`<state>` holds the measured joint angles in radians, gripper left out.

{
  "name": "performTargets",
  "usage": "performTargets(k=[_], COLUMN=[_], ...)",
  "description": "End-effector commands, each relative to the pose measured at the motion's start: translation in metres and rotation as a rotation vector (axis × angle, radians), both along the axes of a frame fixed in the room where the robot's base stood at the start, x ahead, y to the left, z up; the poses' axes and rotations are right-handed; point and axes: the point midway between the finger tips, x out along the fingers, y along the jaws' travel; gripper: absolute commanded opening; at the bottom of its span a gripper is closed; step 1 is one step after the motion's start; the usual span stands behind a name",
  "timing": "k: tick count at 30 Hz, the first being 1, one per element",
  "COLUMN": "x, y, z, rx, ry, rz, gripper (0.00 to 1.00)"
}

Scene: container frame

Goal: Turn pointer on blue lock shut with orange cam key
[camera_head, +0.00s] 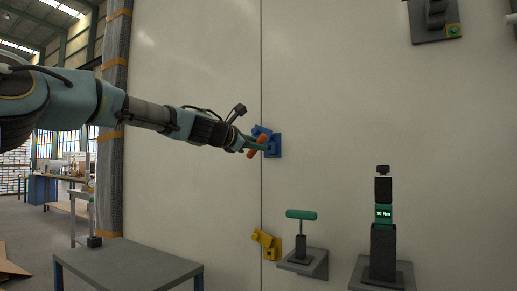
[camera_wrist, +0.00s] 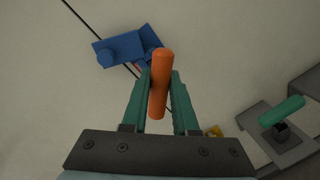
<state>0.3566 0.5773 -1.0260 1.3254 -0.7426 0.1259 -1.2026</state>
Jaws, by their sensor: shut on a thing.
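The orange cam key (camera_wrist: 160,85) is held between the two green fingers of my gripper (camera_wrist: 160,95) in the wrist view. Its orange handle (camera_head: 257,148) also shows in the head view, at the blue lock (camera_head: 274,147) on the pale wall. The blue lock (camera_wrist: 125,48) lies just beyond the key in the wrist view. The handle and fingers hide part of the lock, including where key and lock meet. I cannot tell whether the key is seated, nor which way the pointer faces.
A yellow lock (camera_head: 266,243) is lower on the wall. A green T-handle (camera_head: 301,215) stands on a grey bracket beside it. A dark device with a green display (camera_head: 384,213) stands to the right. A grey table (camera_head: 130,265) is at lower left. The wall around the blue lock is clear.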

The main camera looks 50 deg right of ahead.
Motion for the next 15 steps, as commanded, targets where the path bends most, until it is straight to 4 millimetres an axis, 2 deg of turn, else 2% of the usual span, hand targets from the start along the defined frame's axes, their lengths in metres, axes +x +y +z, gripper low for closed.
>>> performTargets(k=[15], x=[-0.008], y=[0.029], z=[-0.003], rx=[0.001], ry=[-0.001], rz=[-0.001], gripper=[0.00])
